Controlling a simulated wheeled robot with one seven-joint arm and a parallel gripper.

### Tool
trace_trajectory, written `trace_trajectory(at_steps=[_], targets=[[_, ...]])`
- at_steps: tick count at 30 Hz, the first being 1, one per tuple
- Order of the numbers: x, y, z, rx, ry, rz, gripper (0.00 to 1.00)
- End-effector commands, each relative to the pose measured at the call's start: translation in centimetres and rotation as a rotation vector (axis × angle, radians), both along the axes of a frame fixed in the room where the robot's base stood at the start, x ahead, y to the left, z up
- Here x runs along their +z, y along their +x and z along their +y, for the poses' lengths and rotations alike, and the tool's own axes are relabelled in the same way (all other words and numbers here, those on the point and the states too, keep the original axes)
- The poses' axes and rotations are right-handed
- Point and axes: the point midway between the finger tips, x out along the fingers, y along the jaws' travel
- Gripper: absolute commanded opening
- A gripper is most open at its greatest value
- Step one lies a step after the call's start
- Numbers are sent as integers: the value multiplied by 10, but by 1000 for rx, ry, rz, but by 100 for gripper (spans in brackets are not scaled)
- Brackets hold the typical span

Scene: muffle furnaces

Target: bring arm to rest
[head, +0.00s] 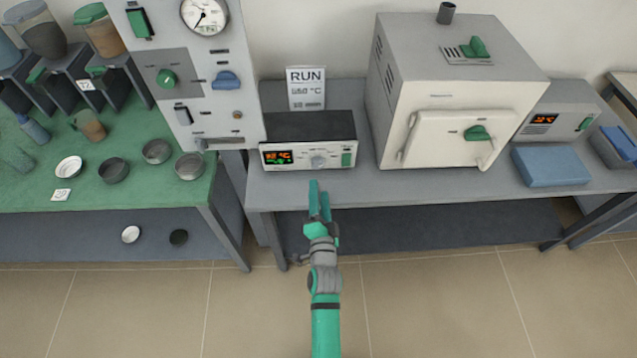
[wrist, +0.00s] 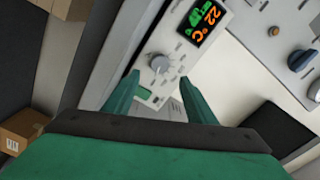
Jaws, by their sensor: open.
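My gripper (head: 319,200) is at the end of my green arm, which reaches forward from the bottom of the head view. Its two green fingers are apart with nothing between them. I cannot tell the exact gap between fingertips and panel.
A white muffle furnace (head: 455,105) with a shut door stands on the grey bench (head: 400,190). A blue block (head: 551,165) lies to its right. A tall control panel (head: 190,80) stands left. The green table (head: 110,196) holds several dishes. The floor in front is clear.

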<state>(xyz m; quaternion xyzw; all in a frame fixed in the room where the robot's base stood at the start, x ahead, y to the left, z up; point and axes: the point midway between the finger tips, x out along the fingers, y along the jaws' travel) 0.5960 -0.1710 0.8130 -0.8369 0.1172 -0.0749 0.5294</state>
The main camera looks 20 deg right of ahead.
Motion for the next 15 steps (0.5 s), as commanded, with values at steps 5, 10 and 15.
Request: trace_trajectory(at_steps=[5, 10, 15], targets=[[0, -11, 5, 2, 0, 1, 51], [0, -13, 5, 3, 0, 0, 51], [0, -13, 5, 2, 0, 1, 51]])
